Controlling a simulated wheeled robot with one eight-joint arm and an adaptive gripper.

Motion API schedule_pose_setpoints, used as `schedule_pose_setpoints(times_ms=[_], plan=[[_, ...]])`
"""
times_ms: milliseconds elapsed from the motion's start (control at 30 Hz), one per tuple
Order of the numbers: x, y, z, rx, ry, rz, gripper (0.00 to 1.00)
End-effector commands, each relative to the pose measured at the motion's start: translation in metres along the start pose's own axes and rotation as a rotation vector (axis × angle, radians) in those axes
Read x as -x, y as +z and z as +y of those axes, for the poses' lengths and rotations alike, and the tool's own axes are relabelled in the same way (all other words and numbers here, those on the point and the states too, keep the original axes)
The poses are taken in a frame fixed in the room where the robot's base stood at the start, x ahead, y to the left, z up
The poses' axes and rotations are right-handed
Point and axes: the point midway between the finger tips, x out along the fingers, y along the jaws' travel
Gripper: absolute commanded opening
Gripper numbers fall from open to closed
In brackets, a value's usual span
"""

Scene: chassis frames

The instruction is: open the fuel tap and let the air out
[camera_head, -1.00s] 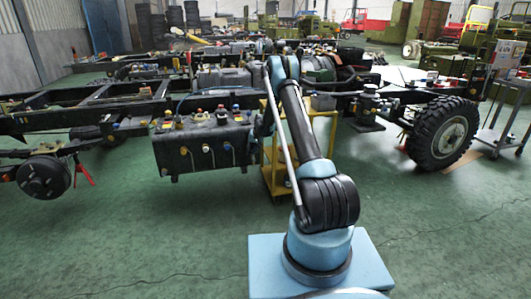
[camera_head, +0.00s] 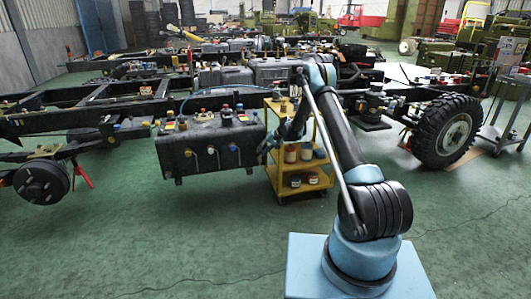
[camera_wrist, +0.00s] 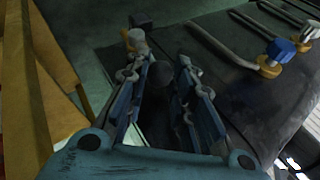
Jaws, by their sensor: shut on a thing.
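The black fuel tank (camera_head: 185,165) hangs on the chassis frame in the head view, with pipes and coloured fittings on its front and caps on top. In the wrist view its dark face (camera_wrist: 235,95) is at the right, with a blue-handled brass tap (camera_wrist: 280,52) and metal pipes. My gripper (camera_head: 266,152) is at the tank's right end; its contact there is too small to make out. In the wrist view my gripper (camera_wrist: 160,72) is shut on a dark round-ended part (camera_wrist: 166,74), largely hidden between the fingers. A pale fitting (camera_wrist: 138,41) with yellow beside it is just beyond the left finger.
A yellow cart (camera_head: 302,180) with jars and bottles stands close right of the tank; its yellow frame (camera_wrist: 50,70) fills the wrist view's left. The wheel (camera_head: 443,132) is farther right, the brake drum (camera_head: 42,182) left. Green floor in front is clear.

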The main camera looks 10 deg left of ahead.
Motion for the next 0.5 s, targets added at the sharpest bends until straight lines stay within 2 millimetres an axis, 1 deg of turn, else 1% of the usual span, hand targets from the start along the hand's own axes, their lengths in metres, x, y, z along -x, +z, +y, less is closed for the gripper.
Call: schedule_pose_setpoints(times_ms=[300, 333, 367, 400, 500], plan=[[-0.0019, 0.0038, -0.0023, 0.002, -0.001, -0.008, 0.00], [-0.0019, 0.0040, -0.0024, 0.002, -0.001, -0.008, 0.27], [-0.0020, 0.0040, -0.0024, 0.003, -0.001, -0.008, 0.34], [-0.0021, 0.0040, -0.0026, 0.003, -0.001, -0.007, 0.43], [-0.0022, 0.0035, -0.0028, 0.003, -0.001, -0.007, 0.44]])
